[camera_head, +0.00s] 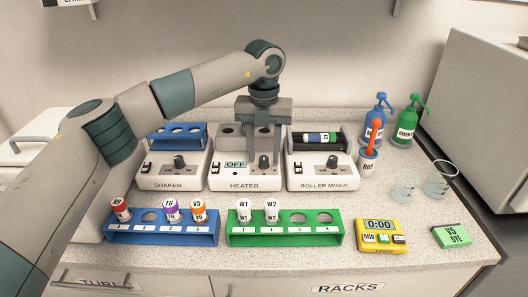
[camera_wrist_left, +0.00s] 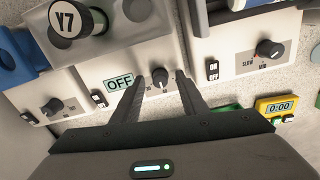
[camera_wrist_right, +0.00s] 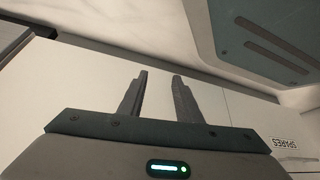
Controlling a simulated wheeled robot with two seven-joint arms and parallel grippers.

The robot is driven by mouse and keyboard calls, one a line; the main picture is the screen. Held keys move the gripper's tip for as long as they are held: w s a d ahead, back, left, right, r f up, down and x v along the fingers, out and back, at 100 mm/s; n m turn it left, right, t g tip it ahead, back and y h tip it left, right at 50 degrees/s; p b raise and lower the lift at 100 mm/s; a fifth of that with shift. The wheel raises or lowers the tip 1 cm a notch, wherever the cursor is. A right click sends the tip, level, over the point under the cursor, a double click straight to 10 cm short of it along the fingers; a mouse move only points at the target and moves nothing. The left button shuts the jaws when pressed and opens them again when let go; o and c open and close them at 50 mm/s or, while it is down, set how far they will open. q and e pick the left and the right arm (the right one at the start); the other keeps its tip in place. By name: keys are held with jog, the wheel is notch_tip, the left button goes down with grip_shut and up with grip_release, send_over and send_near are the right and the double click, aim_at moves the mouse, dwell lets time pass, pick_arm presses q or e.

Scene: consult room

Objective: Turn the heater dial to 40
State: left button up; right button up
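The heater (camera_head: 225,180) stands between the shaker and the roller mixer, and its display (camera_head: 236,164) reads OFF. Its black dial (camera_head: 263,162) is on the front panel, and it also shows in the left wrist view (camera_wrist_left: 160,77). My left gripper (camera_head: 265,151) points down at the dial from above. In the left wrist view its open fingers (camera_wrist_left: 161,80) appear on either side of the dial; contact cannot be told. The dial's scale is too small to read. My right gripper (camera_wrist_right: 160,74) is open and empty, facing pale cabinet surfaces.
The shaker (camera_head: 160,178) and roller mixer (camera_head: 315,178) flank the heater closely. A blue rack (camera_head: 160,239) and a green rack (camera_head: 285,240) with tubes stand in front. A yellow timer (camera_head: 380,237) is at right.

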aim_at(264, 158)
pick_arm(q)
jog(key=shift+r, duration=0.55)
notch_tip(264, 158, up, 16)
jog(key=b, duration=0.2)
pick_arm(e)
jog(key=shift+s+d+f+g+h, duration=0.3)
jog(key=shift+s+d+f+g, duration=0.5)
jog(key=shift+s+d, duration=0.2)
pick_arm(q)
jog(key=shift+r, duration=0.1)
jog(key=shift+s, duration=0.1)
pick_arm(e)
jog(key=shift+s, duration=0.15)
